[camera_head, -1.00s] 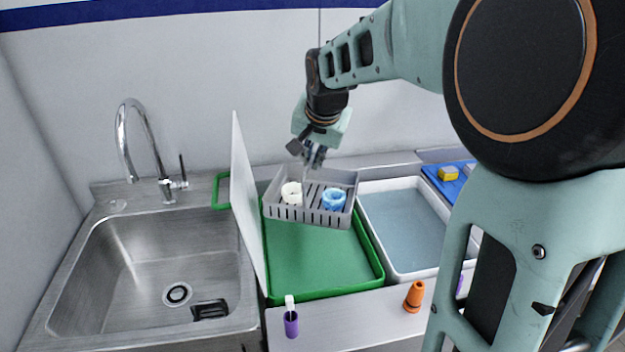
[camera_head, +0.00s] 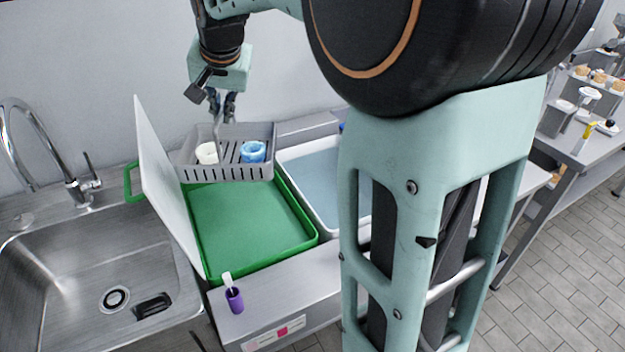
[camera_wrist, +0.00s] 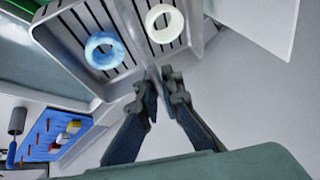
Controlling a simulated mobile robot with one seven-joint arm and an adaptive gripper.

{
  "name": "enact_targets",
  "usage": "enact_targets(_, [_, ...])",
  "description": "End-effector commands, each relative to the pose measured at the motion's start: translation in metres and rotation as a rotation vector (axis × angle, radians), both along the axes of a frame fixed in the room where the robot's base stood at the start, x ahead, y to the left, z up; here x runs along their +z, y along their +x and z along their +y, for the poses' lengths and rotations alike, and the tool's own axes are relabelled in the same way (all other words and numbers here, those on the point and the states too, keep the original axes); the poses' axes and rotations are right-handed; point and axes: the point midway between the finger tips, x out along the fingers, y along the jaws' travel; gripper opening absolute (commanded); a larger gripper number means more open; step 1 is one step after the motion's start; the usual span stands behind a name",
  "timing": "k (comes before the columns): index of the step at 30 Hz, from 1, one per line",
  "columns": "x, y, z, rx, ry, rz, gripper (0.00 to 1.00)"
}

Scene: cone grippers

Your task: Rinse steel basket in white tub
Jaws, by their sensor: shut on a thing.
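The grey slotted steel basket (camera_head: 226,172) hangs from my gripper (camera_head: 222,104), above the back of the green tray. My gripper is shut on the basket's upright handle (camera_head: 214,128). A cream ring-shaped part (camera_head: 207,153) and a blue one (camera_head: 253,151) lie apart inside the basket; both also show in the wrist view, the cream one (camera_wrist: 164,24) and the blue one (camera_wrist: 104,50). The white tub (camera_head: 296,152) with blue-grey liquid stands to the right of the green tray. My arm hides the tub's right part.
The green tray (camera_head: 246,268) is empty. A white upright panel (camera_head: 165,180) separates it from the steel sink (camera_head: 70,260) with its tap. A purple bottle (camera_head: 235,300) stands at the front edge. A blue pegboard (camera_wrist: 55,135) lies beyond the tub.

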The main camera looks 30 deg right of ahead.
Motion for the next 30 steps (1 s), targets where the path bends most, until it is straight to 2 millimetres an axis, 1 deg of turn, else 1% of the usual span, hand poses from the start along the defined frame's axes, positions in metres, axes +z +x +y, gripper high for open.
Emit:
enact_targets(8, [0.000,0.001,-0.002,-0.011,0.000,-0.002,0.00])
enact_targets(13, [-0.008,0.007,-0.019,-0.079,-0.001,0.000,0.00])
enact_targets(17, [-0.020,0.013,-0.042,-0.174,-0.001,0.001,0.00])
enact_targets(21, [-0.036,0.019,-0.071,-0.299,-0.003,0.002,0.00])
enact_targets(30, [-0.073,0.023,-0.135,-0.571,-0.004,0.001,0.00])
